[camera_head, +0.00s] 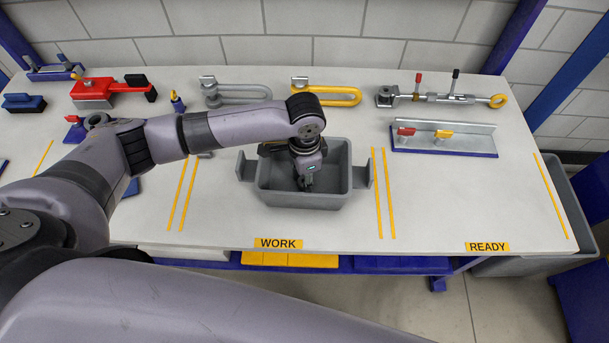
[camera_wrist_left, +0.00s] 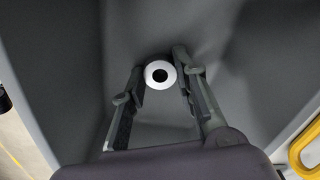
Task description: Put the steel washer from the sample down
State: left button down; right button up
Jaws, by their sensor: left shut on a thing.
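My left gripper (camera_head: 305,183) points down into the grey tub (camera_head: 258,192) in the WORK area. In the left wrist view, the steel washer (camera_wrist_left: 150,70), a bright ring with a dark hole, shows between the two fingertips of the gripper (camera_wrist_left: 159,70). The gripper is shut on it. The tub's grey inside (camera_wrist_left: 60,75) surrounds the fingers. I cannot tell whether the washer touches the tub floor. In the head view the washer is too small or hidden to make out. My right gripper is not in view.
A grey shackle (camera_head: 240,91) and a yellow one (camera_head: 335,97) lie behind the tub. A red-handled tool (camera_head: 95,88) lies at the left. A lever bar (camera_head: 440,97) and a plate rack (camera_head: 470,137) stand at the right. The READY area (camera_head: 480,200) is clear in front.

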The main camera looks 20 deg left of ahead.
pick_arm(q)
jog(key=shift+f, duration=0.1)
jog(key=c, duration=1.3)
grip_release()
notch_tip(320, 180, up, 12)
jog(key=shift+r+b, duration=0.2)
jog(key=shift+b, duration=0.15)
